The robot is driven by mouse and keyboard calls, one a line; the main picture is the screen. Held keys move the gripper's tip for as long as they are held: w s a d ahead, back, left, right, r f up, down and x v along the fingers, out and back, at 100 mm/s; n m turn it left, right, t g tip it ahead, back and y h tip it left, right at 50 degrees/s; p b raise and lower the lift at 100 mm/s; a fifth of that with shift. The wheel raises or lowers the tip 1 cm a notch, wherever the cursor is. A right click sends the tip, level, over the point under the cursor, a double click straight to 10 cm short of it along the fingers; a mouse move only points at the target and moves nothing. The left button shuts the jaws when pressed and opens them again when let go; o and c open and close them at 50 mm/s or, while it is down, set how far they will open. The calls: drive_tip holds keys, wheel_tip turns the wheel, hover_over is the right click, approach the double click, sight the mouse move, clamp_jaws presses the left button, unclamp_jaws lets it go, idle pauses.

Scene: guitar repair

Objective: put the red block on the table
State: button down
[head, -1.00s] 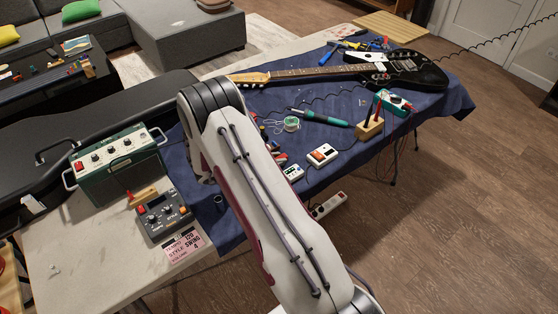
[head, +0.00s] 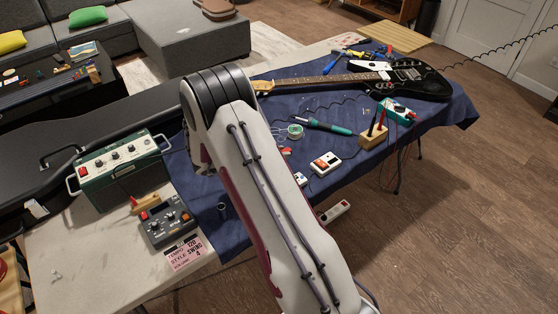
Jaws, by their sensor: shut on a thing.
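My arm rises from the bottom of the head view, bends at a dark-ringed joint, and passes behind itself. My gripper is hidden behind the arm, so neither its fingers nor anything in them shows. I cannot make out a red block for certain. A small red piece (head: 285,151) shows just right of the arm on the blue cloth, too small to name. The work table (head: 105,262) has a bare pale top at front left. A low dark table (head: 30,97) by the sofa carries several small coloured pieces.
A green amplifier (head: 118,168), a grey pedal (head: 166,223) and a pink card (head: 186,252) stand left of my arm. A blue cloth (head: 440,108) holds a black guitar (head: 415,84), a soldering iron (head: 328,127) and a white box (head: 325,162). The front-left tabletop is mostly clear.

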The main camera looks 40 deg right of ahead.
drive_tip(key=shift+r, duration=1.65)
drive_tip(key=shift+r, duration=0.1)
